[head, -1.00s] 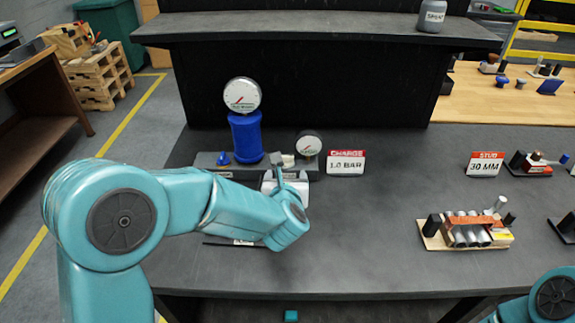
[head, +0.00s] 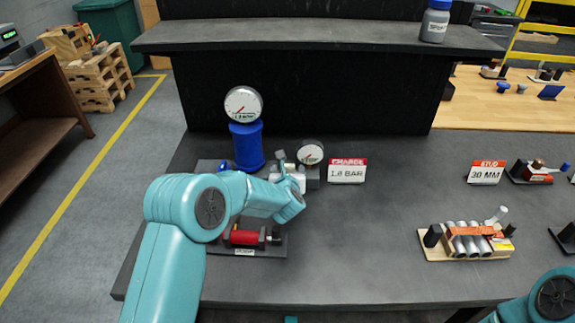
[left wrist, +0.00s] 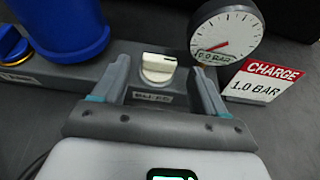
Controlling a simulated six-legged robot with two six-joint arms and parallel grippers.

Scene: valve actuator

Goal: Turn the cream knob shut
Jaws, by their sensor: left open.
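The cream knob (left wrist: 158,68) sits on the grey manifold bar (left wrist: 70,76) in the left wrist view, above a small label. My left gripper (left wrist: 162,72) is open, with one finger on each side of the knob in that view. I cannot tell whether the fingers touch it. In the head view my left gripper (head: 281,160) is at the bar, and the knob is mostly hidden by it. A round gauge (left wrist: 227,36) stands right of the knob. My right gripper is out of view; only part of my right arm shows at the lower right.
A blue cylinder (head: 247,146) with a gauge (head: 243,104) on top stands left of the knob. A blue knob (left wrist: 12,43) is at the bar's left end. The "CHARGE 1.0 BAR" sign (head: 347,170) stands to the right. A red cylinder (head: 243,237) lies in front, under my arm.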

